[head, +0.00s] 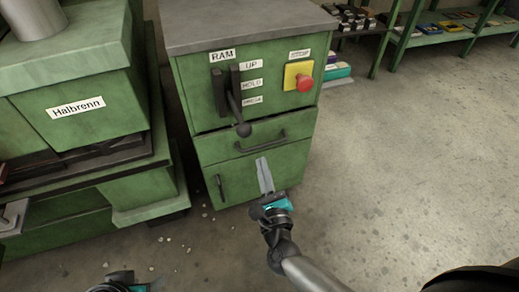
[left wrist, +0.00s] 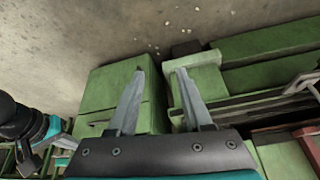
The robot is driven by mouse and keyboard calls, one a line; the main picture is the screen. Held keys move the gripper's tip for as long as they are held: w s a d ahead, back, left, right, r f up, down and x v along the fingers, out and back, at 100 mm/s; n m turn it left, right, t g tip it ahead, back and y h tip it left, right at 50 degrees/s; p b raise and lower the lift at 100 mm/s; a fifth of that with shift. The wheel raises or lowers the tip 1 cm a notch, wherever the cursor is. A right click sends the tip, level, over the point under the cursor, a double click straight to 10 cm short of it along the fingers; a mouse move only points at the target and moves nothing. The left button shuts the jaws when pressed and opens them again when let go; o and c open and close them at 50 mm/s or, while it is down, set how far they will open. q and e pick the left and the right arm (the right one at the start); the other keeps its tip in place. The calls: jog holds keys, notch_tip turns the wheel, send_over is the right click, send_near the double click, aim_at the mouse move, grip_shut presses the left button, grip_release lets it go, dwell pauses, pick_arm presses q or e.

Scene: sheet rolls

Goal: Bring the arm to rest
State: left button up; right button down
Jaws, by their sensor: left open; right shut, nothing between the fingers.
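My right gripper (head: 264,172) is in front of the lower part of the green control cabinet. Its pale fingers are together with nothing between them. Whether either gripper touches anything is not clear. Part of my right arm shows at the left edge of the left wrist view.
The green control cabinet (head: 255,160) has a RAM lever (head: 236,108), a red stop button (head: 305,84) and a drawer handle. A green machine marked Halbrenn (head: 75,105) stands at left. Green shelves (head: 445,32) stand at the back. The concrete floor (head: 410,150) at right is clear.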

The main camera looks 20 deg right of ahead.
pick_arm(q)
jog(key=shift+w+f, duration=0.1)
jog(key=shift+f, duration=0.35)
pick_arm(e)
jog(key=shift+s+a+f, duration=0.1)
jog(key=shift+s+f, duration=0.05)
jog(key=shift+s, duration=1)
jog(key=shift+a, duration=0.1)
